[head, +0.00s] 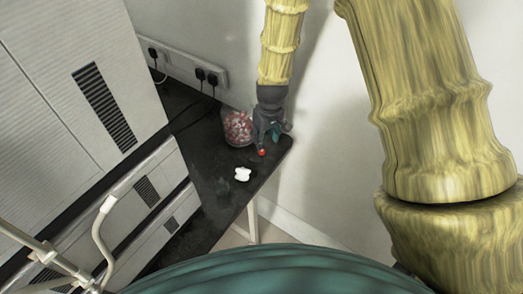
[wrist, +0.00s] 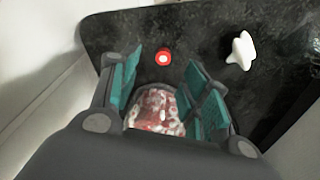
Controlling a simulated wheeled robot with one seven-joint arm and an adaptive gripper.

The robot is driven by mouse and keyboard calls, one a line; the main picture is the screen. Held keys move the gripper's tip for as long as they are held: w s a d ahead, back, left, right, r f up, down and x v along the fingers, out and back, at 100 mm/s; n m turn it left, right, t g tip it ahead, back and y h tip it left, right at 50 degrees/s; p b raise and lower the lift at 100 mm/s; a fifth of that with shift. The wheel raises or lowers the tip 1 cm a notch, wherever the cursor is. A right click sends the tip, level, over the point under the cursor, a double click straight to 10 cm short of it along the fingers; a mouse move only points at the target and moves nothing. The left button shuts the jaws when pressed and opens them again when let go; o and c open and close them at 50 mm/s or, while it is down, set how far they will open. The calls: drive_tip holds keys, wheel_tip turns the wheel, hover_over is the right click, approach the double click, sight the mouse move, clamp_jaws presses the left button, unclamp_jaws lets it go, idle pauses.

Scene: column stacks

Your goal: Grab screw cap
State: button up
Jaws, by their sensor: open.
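The screw cap is a small red cap with a white centre, lying on the dark table (wrist: 195,25); the wrist view shows the cap (wrist: 163,57) just beyond the fingertips, between their lines. In the head view the red cap (head: 262,152) lies near the table's far right corner, right below the gripper. My gripper (head: 268,135) points down over that corner. In the wrist view my gripper (wrist: 163,75) has its two teal-padded fingers apart, with nothing held between them.
A clear jar of red and white pieces (head: 237,128) stands just left of my gripper. A white knob-shaped object (head: 242,174) lies nearer on the table. Large grey cabinet units (head: 85,80) stand at the left. A wall rises behind the table.

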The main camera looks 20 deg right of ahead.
sight(262, 151)
drive_tip(key=shift+w+a+f+p, duration=0.15)
drive_tip(key=shift+f+p, duration=0.3)
drive_tip(key=shift+f, duration=0.75)
drive_tip(key=shift+w+a+f+p, duration=0.15)
drive_tip(key=shift+f+p, duration=0.25)
drive_tip(key=shift+f, duration=0.8)
drive_tip(key=shift+w+a+f+p, duration=0.15)
drive_tip(key=shift+f+p, duration=0.3)
drive_tip(key=shift+f, duration=0.75)
drive_tip(key=c, duration=0.8)
